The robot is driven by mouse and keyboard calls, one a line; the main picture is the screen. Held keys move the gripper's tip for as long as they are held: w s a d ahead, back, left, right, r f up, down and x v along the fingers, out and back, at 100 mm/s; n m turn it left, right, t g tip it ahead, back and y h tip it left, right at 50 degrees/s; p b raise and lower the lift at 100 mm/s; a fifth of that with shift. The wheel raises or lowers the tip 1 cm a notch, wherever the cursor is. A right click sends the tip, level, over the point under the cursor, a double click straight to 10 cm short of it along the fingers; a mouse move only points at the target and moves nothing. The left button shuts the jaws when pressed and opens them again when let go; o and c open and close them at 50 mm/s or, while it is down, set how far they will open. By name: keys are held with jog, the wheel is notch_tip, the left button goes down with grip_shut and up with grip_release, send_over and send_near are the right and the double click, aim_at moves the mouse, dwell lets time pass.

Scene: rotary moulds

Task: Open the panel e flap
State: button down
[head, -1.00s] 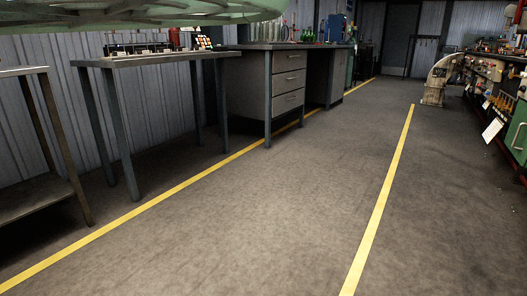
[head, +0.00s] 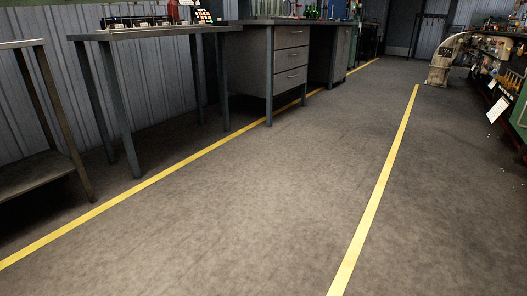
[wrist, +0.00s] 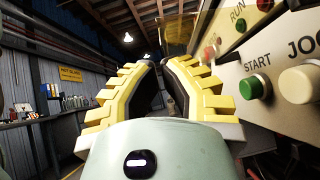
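In the wrist view, my gripper (wrist: 162,66) points forward along the hall. Its two yellow, ridged fingers with dark inner sides show a narrow gap between the tips, with nothing visible held. A pale control panel (wrist: 284,50) is close on the right, apart from the fingers. It has a green START button (wrist: 253,87), a cream JOG button (wrist: 299,84) and a RUN label. A translucent yellow sheet (wrist: 212,28) hangs beyond the fingertips at its left edge; I cannot tell whether it is the panel e flap. No flap marked "e" is readable in either view.
In the head view, a metal table (head: 150,33) and a drawer bench (head: 288,65) line the left wall. A machine row (head: 508,60) stands at the right, with a pale curved part (head: 440,66) farther back. The floor between the yellow lines is clear.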

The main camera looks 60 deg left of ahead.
jog(key=shift+r+h+p, duration=0.2)
jog(key=shift+h+p, duration=0.1)
jog(key=shift+p, duration=0.05)
jog(key=shift+a+r+m+h+p, duration=0.15)
jog(key=shift+m+h+p, duration=0.25)
jog(key=shift+m+p, duration=0.35)
